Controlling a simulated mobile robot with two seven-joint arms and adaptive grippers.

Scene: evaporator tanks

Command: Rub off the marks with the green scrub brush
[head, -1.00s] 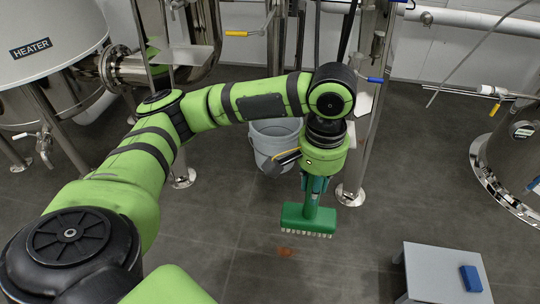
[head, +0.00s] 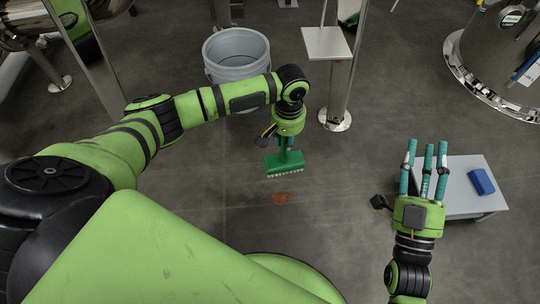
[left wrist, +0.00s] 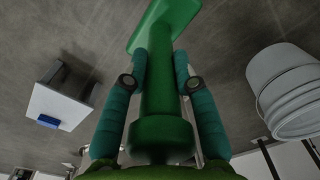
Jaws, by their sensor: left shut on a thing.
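The green scrub brush (head: 284,162) is held by my left gripper (head: 287,143), bristles down, above the dark floor. In the left wrist view the teal fingers (left wrist: 160,80) close around the brush's green handle (left wrist: 158,110). A reddish-brown mark (head: 282,197) lies on the floor just in front of the brush head. I cannot tell the gap between the bristles and the floor. My right gripper (head: 428,160) is open and empty, its teal fingers spread apart over the left part of a small grey table.
The small grey table (head: 465,208) bears a blue block (head: 482,181) at the right. A grey bucket (head: 237,52) stands behind my left arm. A steel post with a round foot (head: 335,120) rises behind the brush. A steel tank (head: 480,70) stands at far right. Floor around the mark is clear.

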